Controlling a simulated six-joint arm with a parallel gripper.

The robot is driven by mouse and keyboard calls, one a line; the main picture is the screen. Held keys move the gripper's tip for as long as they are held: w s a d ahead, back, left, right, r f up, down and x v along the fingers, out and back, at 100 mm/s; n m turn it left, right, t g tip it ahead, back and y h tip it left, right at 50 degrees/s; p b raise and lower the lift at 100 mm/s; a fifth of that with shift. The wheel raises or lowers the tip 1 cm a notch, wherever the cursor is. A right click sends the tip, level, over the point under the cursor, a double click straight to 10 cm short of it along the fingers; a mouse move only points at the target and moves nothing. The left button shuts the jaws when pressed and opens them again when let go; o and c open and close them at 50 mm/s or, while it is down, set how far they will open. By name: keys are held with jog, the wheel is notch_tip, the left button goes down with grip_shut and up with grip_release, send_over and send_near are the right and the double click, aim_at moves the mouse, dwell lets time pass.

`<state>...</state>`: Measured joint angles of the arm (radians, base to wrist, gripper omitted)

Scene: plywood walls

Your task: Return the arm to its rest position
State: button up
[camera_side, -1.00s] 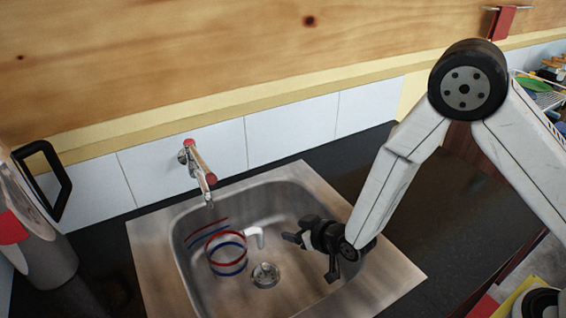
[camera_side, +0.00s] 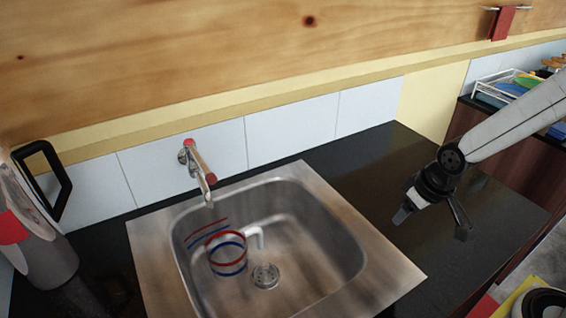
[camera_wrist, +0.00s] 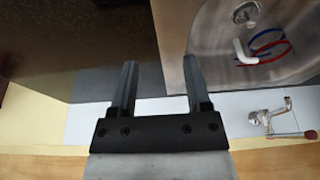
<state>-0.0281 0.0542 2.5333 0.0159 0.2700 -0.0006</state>
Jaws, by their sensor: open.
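My gripper (camera_side: 432,217) is open and empty, above the dark counter to the right of the sink in the side view. In the wrist view my gripper (camera_wrist: 159,85) shows two dark fingers spread apart with nothing between them. A white mug with red and blue bands (camera_side: 228,262) sits in the steel sink (camera_side: 378,248), apart from my gripper, its white handle pointing right.
A faucet (camera_side: 202,172) with a red-tipped handle stands behind the sink. A grey container with a black handle (camera_side: 45,255) is at the left edge. A dish rack (camera_side: 490,92) stands at the back right. The counter (camera_side: 345,165) right of the sink is clear.

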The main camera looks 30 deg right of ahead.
jog(key=shift+s+d+r+g, duration=0.15)
jog(key=shift+s+d, duration=0.1)
jog(key=shift+s, duration=0.25)
jog(key=shift+s+d+r+g, duration=0.1)
jog(key=shift+s+d+g, duration=0.1)
jog(key=shift+s, duration=0.25)
jog(key=shift+c, duration=0.3)
